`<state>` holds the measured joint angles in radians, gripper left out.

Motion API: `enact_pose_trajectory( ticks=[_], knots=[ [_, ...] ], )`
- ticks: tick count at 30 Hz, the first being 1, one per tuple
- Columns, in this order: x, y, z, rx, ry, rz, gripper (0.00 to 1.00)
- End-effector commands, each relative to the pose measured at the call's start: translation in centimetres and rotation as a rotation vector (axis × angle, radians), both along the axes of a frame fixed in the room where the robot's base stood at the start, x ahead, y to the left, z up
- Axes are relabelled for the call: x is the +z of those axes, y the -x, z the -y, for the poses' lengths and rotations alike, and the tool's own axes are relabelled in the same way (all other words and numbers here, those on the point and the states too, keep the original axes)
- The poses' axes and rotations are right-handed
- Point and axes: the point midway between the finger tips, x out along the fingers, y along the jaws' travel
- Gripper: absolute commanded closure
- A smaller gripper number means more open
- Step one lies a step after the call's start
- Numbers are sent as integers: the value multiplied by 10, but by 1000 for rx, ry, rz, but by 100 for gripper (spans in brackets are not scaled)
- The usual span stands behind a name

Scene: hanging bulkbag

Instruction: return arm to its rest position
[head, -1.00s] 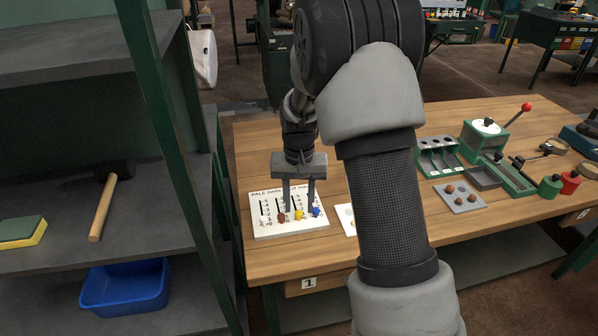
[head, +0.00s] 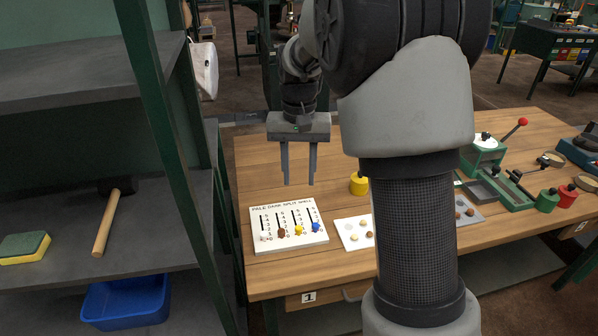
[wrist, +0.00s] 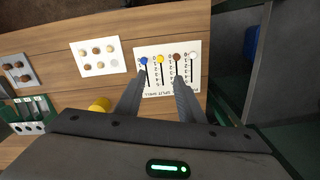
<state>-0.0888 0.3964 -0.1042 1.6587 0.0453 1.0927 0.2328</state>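My gripper (head: 299,184) is raised above the wooden workbench, its two fingers pointing down and apart with nothing between them. In the wrist view the fingers (wrist: 158,88) stand spread in front of the white scale board. The board (head: 318,240) lies below and just in front of the gripper, clear of it, with white, brown, yellow and blue knobs near its front edge. The board also shows in the wrist view (wrist: 142,52). My arm hides part of the bench middle in the head view.
A white card with round pieces (head: 346,239) and a yellow container (head: 358,184) stand right of the board. Green fixtures (head: 515,194) are at bench right. A shelf with a mallet (head: 107,226), sponge (head: 22,247) and blue bin (head: 125,299) stands close on the left.

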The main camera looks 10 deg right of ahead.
Motion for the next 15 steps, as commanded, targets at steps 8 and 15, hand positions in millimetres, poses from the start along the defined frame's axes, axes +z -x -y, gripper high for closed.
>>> enact_pose_trajectory(
  ticks=[8, 15],
  knots=[
    [30, 13, 1, 13, -7, 33, 65],
    [138, 91, 2, 90, -17, 191, 65]
  ],
)
